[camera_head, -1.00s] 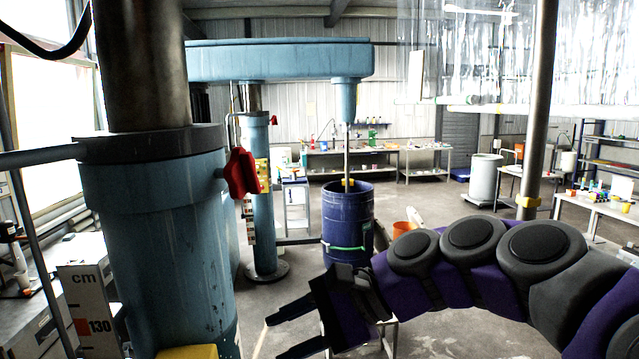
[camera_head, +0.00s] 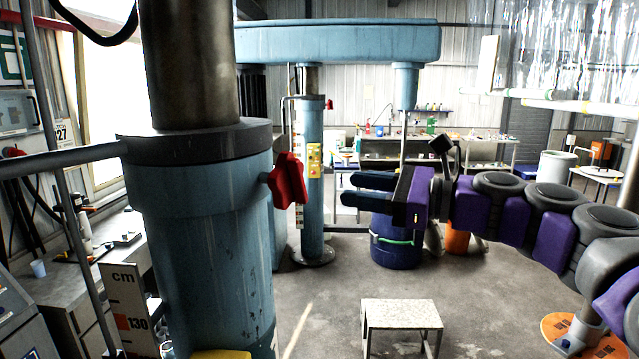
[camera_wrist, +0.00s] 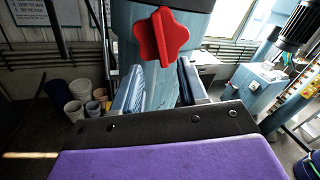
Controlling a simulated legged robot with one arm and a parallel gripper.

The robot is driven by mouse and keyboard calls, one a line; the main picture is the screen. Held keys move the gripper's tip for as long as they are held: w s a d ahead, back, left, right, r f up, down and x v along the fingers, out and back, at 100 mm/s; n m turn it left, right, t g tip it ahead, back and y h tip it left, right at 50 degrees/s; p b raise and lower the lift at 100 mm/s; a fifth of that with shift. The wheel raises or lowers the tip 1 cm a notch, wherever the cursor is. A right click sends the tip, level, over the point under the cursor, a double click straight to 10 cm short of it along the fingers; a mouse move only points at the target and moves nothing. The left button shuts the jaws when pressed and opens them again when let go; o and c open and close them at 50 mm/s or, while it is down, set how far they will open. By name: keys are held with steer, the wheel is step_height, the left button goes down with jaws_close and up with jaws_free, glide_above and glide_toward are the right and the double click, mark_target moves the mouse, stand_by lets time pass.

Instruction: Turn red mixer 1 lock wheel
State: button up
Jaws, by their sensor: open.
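The red lock wheel (camera_head: 287,180) is a lobed knob on the right side of the near blue mixer column (camera_head: 205,230). In the wrist view the red wheel (camera_wrist: 161,36) faces the camera, above and beyond the fingers. My gripper (camera_head: 350,190) is open and empty. In the head view its two dark fingers point left towards the wheel, with a clear gap between them and it. In the wrist view the open fingers of my gripper (camera_wrist: 158,84) stand either side of the column below the wheel.
A second blue column (camera_head: 312,180) carries a small red knob (camera_head: 329,104). A blue barrel (camera_head: 396,252) stands behind my gripper. A small stool (camera_head: 402,313) is on the floor in front. Several buckets (camera_wrist: 80,92) stand at left in the wrist view. Open floor lies around the stool.

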mark_target(302, 183)
steer(key=x, duration=0.7)
steer(key=shift+s+a+f, duration=0.2)
steer(key=shift+s+a, duration=0.1)
steer(key=shift+a, duration=0.1)
steer(key=shift+w+r, duration=0.1)
steer(key=shift+w, duration=0.15)
steer(key=x, duration=0.2)
steer(key=shift+w+a+r, duration=0.1)
steer(key=shift+a, duration=0.2)
steer(key=shift+w+d, duration=0.15)
steer(key=shift+d, duration=0.25)
steer(key=c, duration=0.4)
jaws_close()
